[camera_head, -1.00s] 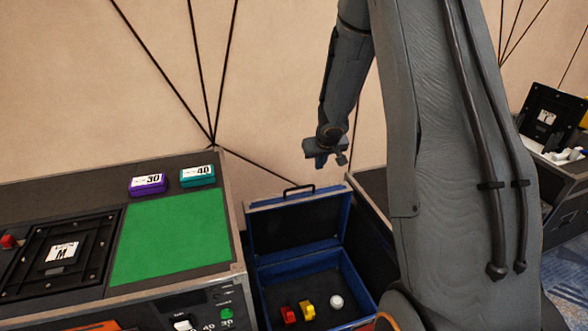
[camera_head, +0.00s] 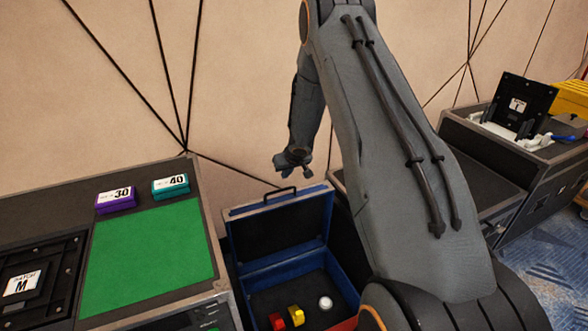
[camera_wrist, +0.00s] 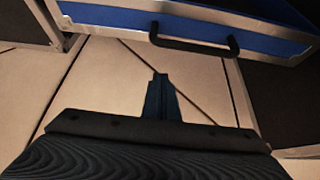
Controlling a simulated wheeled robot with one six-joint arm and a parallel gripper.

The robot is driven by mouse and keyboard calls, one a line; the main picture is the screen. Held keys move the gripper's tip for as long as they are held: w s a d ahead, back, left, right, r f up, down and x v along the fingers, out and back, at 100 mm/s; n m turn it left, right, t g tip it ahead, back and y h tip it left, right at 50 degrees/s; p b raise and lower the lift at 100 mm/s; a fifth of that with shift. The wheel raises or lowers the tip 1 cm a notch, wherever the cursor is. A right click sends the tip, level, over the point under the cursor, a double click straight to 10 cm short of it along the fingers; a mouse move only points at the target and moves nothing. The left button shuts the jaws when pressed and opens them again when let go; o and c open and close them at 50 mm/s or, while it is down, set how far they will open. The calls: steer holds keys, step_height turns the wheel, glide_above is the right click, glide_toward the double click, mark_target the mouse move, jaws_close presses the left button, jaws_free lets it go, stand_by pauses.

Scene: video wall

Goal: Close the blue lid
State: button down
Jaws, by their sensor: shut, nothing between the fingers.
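The blue lid (camera_head: 279,225) stands open at the back of the blue case (camera_head: 237,266), with its black handle (camera_head: 280,196) on its upper edge. In the wrist view the lid's blue and metal edge (camera_wrist: 275,42) and the black handle (camera_wrist: 193,46) show at the top. My gripper (camera_head: 293,170) is shut and empty, just above and behind the lid's top edge, near the handle. I see no contact with the lid. In the wrist view my gripper (camera_wrist: 158,82) points toward the handle with a visible gap.
A console with a green panel (camera_head: 150,255) stands left. Another case (camera_head: 500,165) stands right. The wall (camera_head: 90,90) is behind.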

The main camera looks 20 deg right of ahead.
steer(key=shift+s+f+b, duration=0.3)
steer(key=shift+s+b, duration=0.6)
steer(key=shift+s, duration=0.05)
steer(key=shift+s+f+b, duration=0.25)
steer(key=shift+s+b, duration=0.6)
steer(key=shift+s, duration=0.1)
